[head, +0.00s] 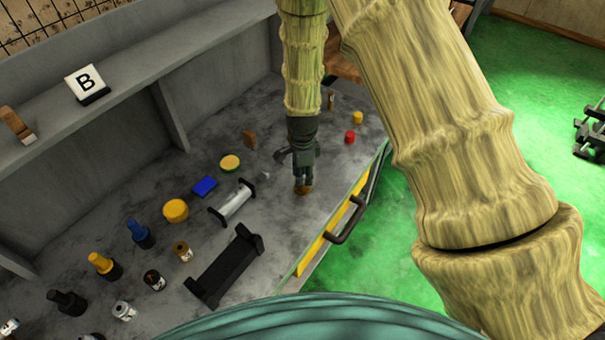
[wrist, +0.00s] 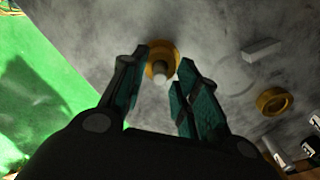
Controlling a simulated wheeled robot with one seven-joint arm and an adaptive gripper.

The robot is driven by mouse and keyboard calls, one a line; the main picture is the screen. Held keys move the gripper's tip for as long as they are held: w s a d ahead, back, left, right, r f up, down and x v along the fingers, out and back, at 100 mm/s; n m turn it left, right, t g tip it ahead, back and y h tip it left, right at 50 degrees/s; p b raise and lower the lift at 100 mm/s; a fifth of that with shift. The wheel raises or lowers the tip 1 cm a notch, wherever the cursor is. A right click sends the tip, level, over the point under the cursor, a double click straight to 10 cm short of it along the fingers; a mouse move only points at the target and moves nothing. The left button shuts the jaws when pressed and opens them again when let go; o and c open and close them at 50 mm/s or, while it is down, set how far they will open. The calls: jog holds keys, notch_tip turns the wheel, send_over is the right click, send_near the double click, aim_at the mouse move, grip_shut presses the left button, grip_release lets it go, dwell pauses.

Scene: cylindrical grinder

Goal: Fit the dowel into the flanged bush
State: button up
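The flanged bush (wrist: 153,50) is a yellow-gold ring on the grey bench, just beyond my fingertips in the wrist view. It shows in the head view as a small brownish-gold piece (head: 303,189) under my gripper. The dowel (wrist: 160,79) is a pale, short cylinder whose near end points at the wrist camera. It appears to stand upright in the ring's middle; how deep it sits cannot be told. My gripper (wrist: 163,62) points down with its fingers apart on either side of the dowel. Gaps show between dowel and fingers. In the head view my gripper (head: 303,172) hides the dowel.
Another gold ring (wrist: 272,100) and a pale grey block (wrist: 262,49) lie to the right in the wrist view. The bench's yellow front edge (head: 318,255) is close by.

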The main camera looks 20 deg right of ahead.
notch_tip(320, 180, up, 12)
jog(key=b, duration=0.3)
jog(key=shift+r+b, duration=0.15)
jog(key=shift+b, duration=0.25)
dwell(0.4)
dwell(0.5)
